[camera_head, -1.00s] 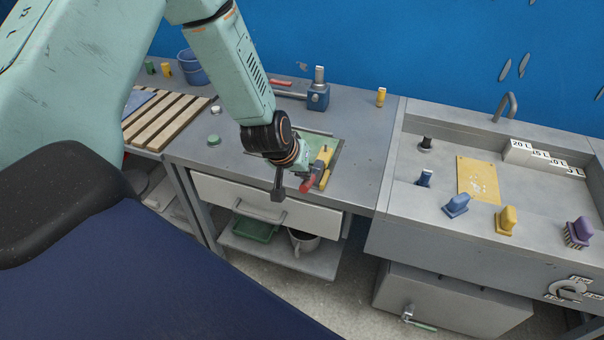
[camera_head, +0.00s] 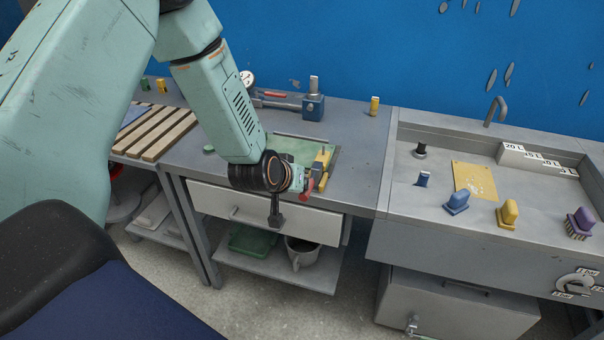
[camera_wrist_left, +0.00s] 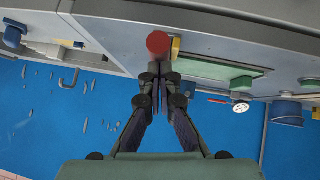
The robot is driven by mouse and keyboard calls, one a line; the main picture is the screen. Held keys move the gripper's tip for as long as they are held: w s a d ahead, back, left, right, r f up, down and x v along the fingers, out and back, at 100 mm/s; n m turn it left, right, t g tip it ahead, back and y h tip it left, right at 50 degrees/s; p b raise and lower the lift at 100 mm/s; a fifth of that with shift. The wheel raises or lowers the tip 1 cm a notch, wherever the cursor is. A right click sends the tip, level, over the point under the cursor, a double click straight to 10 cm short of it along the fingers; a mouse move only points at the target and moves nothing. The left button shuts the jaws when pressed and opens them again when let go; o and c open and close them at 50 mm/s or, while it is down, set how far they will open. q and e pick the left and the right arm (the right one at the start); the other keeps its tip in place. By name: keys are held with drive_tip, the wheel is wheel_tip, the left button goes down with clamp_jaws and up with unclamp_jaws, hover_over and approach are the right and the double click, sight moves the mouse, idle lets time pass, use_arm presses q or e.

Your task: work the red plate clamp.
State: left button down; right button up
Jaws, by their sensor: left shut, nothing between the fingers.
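The plate clamp has a yellow body (camera_head: 322,162) and a red handle (camera_head: 311,187) at the right front of a green plate (camera_head: 300,148) on the grey bench. My left gripper (camera_head: 303,180) is at the front edge of the bench, close beside the red handle, partly hidden by its own wrist. In the left wrist view, the red round handle end (camera_wrist_left: 158,43) lies just beyond the fingertips (camera_wrist_left: 160,75). The fingers are shut with nothing between them. I cannot tell whether they touch the handle. My right gripper is not in view.
A blue vice-like block (camera_head: 314,106) and a dial gauge (camera_head: 246,78) stand behind. A drawer (camera_head: 250,207) lies below the gripper. The floor in front is open.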

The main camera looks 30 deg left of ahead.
sight(301, 194)
use_arm(q)
drive_tip(key=shift+a+f+b, duration=0.15)
drive_tip(key=shift+f+b, duration=0.3)
drive_tip(key=shift+f, duration=0.4)
drive_tip(key=shift+s+d+f+b, duration=0.15)
drive_tip(key=shift+f+b, duration=0.1)
drive_tip(key=shift+f, duration=0.1)
drive_tip(key=shift+s+d+f+b, duration=0.15)
drive_tip(key=shift+f+b, duration=0.05)
drive_tip(key=shift+f, duration=0.35)
drive_tip(key=shift+a+f, duration=0.15)
drive_tip(key=shift+f, duration=0.3)
drive_tip(key=shift+s+f, duration=0.1)
